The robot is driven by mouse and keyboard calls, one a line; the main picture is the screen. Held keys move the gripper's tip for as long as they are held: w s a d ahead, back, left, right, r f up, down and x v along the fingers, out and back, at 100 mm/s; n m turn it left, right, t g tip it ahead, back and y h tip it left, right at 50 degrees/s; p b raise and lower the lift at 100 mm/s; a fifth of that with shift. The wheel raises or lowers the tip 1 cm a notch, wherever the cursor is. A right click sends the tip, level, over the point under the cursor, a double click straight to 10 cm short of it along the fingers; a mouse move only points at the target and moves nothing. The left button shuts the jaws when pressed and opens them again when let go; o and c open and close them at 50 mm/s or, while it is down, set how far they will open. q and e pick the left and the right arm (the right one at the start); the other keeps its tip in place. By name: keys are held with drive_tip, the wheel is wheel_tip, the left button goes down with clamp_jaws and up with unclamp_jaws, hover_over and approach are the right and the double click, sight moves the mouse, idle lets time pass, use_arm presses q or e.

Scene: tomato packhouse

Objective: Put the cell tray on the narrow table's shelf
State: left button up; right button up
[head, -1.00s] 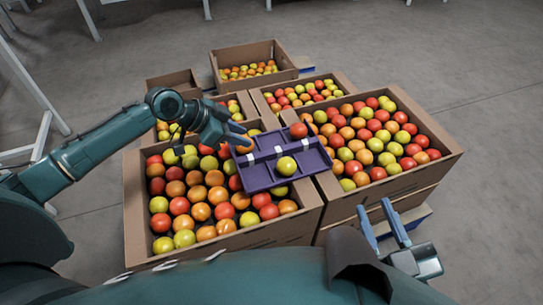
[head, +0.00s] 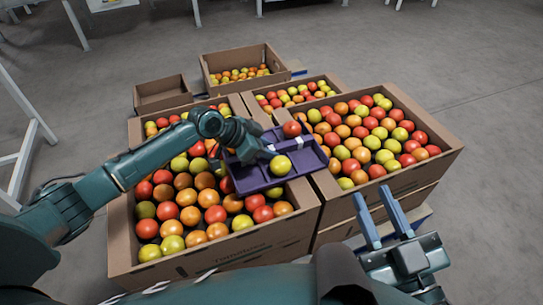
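The purple cell tray (head: 256,180) rests tilted on the tomatoes and the inner edges of the cartons in the middle of the head view. A yellow-green tomato (head: 280,166) sits in a front cell and a red one (head: 291,129) in a back cell. My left gripper (head: 265,150) reaches over the tray's left part, its fingers at the tray's middle; whether they are shut on it I cannot tell. My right gripper (head: 382,216) is open and empty in front of the right carton. I cannot identify the narrow table or its shelf.
A front left carton (head: 225,255) and a right carton (head: 395,192) are full of tomatoes. Smaller cartons stand behind, one at the back left (head: 162,94) looking empty. Pale table legs show along the top and left edges. Grey floor is open at the right.

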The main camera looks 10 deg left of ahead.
use_arm(q)
drive_tip(key=shift+r, duration=0.1)
clamp_jaws()
